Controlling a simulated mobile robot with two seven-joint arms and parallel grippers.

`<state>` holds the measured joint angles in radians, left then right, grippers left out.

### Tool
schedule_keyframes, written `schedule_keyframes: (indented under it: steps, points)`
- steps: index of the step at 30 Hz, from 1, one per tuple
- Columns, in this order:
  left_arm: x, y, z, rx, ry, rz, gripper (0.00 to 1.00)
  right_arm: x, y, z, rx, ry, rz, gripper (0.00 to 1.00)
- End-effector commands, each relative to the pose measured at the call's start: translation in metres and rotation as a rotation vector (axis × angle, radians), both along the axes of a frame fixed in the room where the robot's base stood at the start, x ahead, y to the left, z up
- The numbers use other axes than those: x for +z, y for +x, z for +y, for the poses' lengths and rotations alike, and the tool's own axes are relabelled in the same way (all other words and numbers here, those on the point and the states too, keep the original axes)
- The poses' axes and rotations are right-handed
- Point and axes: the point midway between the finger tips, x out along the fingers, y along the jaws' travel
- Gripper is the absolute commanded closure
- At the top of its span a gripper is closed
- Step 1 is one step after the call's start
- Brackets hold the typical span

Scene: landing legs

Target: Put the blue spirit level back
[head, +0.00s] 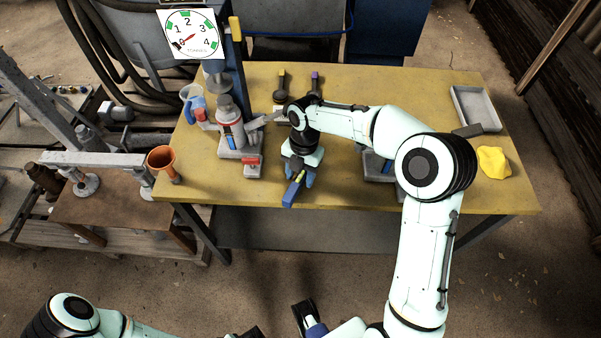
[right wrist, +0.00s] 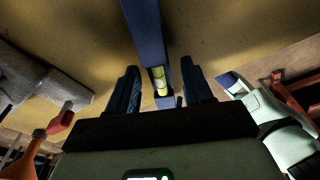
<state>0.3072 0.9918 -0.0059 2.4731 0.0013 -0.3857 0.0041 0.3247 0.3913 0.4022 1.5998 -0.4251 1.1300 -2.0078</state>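The blue spirit level (head: 291,193) with a yellow-green vial is at the front middle of the yellow-topped bench (head: 235,192). In the right wrist view the level (right wrist: 150,40) runs between my two right fingers, with a narrow gap showing on each side. My right gripper (head: 298,176) points down over the level and hides its far part. Its fingers (right wrist: 160,92) stand apart around the level. I cannot tell whether the level touches the bench top. My left arm (head: 75,315) is low at the bottom left.
A clamp stand (head: 232,130) with a dial sign (head: 189,34), a blue-and-white jug (head: 193,103) and an orange funnel (head: 163,160) are at left. A grey tray (head: 476,106) and a yellow cloth (head: 493,162) are at right. My arm partly covers a dark box (head: 377,168).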

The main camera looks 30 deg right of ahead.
Motion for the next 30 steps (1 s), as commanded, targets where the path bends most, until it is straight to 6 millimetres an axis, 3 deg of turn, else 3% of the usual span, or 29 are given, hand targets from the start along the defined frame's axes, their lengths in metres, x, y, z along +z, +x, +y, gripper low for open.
schedule_keyframes:
  steps: [8,21,30]
  points:
    - [0.002,0.001,0.000,0.000,0.000,-0.001,1.00,0.009,0.001,-0.001,0.000,0.000,-0.001,0.49]
    - [0.017,0.005,0.000,0.000,0.000,-0.006,1.00,0.096,0.009,-0.011,-0.001,0.000,-0.005,0.49]
    - [0.021,0.006,0.000,-0.001,0.000,-0.008,1.00,0.121,0.011,-0.014,0.000,0.001,0.001,0.49]
